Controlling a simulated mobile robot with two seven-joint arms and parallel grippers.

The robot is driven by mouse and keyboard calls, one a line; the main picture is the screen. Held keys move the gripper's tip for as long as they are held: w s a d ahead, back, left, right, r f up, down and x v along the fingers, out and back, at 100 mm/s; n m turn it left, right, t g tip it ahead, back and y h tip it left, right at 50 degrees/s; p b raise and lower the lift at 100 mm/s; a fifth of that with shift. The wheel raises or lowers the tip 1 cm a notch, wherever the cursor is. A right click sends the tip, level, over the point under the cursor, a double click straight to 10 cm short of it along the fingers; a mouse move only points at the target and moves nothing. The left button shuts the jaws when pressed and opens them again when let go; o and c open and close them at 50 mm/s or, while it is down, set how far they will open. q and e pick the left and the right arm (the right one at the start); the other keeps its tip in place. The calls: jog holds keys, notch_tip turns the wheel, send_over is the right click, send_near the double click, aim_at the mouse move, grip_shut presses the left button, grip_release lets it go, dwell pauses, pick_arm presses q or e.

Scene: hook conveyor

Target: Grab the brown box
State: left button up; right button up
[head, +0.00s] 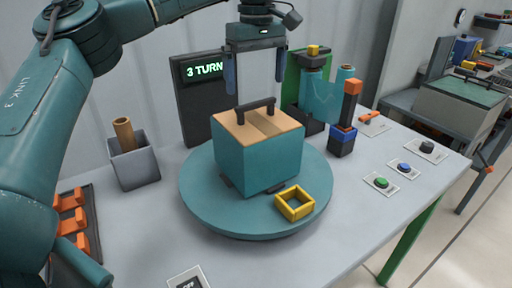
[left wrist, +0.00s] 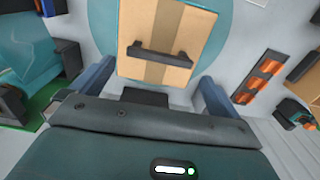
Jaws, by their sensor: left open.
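The box (head: 256,155) stands on a round teal turntable (head: 200,205). Its top is brown with a darker stripe, and its visible sides are teal. A dark handle (head: 242,110) spans the top; it also shows in the left wrist view (left wrist: 160,56). My left gripper (head: 255,84) is open and empty above the box, its two blue fingers pointing down and apart from the handle. In the left wrist view the fingers (left wrist: 154,74) flank the near edge of the brown top. My right gripper is in neither view.
A yellow square frame (head: 295,204) lies on the turntable in front of the box. A dark sign (head: 200,95) reading "3 TURN" stands behind. A grey bin (head: 135,165) is at left. Teal, orange and blue pieces (head: 343,138) stand at right, near several buttons (head: 382,183).

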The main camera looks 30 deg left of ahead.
aim_at(256, 102)
pick_arm(q)
jog(key=shift+f, duration=2.95)
jog(key=c, duration=1.6)
jog(key=shift+r, duration=0.15)
jog(key=shift+c, duration=0.4)
